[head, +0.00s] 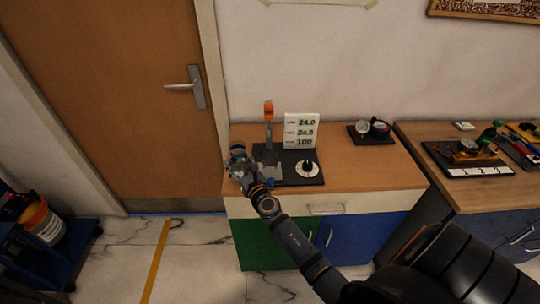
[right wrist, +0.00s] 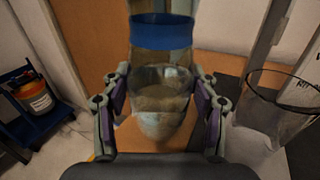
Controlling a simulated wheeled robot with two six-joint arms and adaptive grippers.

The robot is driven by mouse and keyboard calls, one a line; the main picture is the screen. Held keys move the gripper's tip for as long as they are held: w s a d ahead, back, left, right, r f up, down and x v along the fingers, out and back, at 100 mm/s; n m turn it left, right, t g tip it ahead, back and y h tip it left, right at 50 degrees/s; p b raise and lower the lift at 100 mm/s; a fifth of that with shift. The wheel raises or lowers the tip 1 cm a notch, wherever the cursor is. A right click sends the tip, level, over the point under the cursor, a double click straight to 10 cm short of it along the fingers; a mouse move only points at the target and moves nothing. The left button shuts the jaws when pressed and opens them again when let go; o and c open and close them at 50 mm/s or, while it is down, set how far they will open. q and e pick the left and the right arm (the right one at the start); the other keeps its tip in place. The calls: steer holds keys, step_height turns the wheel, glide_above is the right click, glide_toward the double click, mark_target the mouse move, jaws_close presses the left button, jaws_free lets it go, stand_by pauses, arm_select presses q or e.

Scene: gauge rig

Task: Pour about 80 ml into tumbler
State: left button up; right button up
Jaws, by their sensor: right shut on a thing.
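My right gripper (head: 240,172) is at the left end of the wooden cabinet top. It is shut on a clear vessel with a blue band (head: 238,150). In the right wrist view the fingers (right wrist: 162,105) press on both sides of this vessel (right wrist: 160,80), below the blue band (right wrist: 162,32). Something pale and cloudy shows in its lower part; the level is hard to read. A second clear, open vessel with a dark rim (right wrist: 280,110), possibly the tumbler, stands apart at the right. My left gripper is not in view.
A small black tray (head: 371,132) is behind right. The cabinet's front right (head: 375,175) is clear.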

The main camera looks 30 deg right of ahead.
mark_target(244, 157)
steer(key=shift+s+d+r+m+t+b, duration=0.1)
steer(key=shift+d+m+t+b, duration=0.1)
steer(key=shift+m+b, duration=0.65)
steer(key=shift+s+d+r+m+t+b, duration=0.1)
steer(key=shift+d+m+b, duration=0.1)
steer(key=shift+m+b, duration=0.6)
steer(key=m+b, duration=0.1)
steer(key=m, duration=0.1)
steer(key=d+m+h+b, duration=0.1)
steer(key=m+b, duration=0.1)
steer(key=shift+s+d+t+b, duration=0.15)
steer(key=shift+d+t+b, duration=0.05)
steer(key=shift+t+b, duration=0.1)
steer(key=shift+r+m, duration=0.4)
steer(key=shift+m, duration=0.05)
steer(key=shift+r+m+h, duration=0.2)
steer(key=shift+m+h, duration=0.1)
steer(key=shift+a+f+m+b, duration=0.15)
steer(key=shift+a+m+b, duration=0.15)
steer(key=shift+m+b, duration=0.7)
steer(key=shift+r+m+h+p, duration=0.3)
steer(key=shift+r+m, duration=0.25)
steer(key=shift+m, duration=0.25)
steer(key=shift+a+r+m, duration=0.1)
steer(key=shift+r+m, duration=0.3)
steer(key=shift+m, duration=0.3)
steer(key=shift+r+m+h, duration=0.4)
steer(key=shift+m+h, duration=0.2)
steer(key=shift+m, duration=0.2)
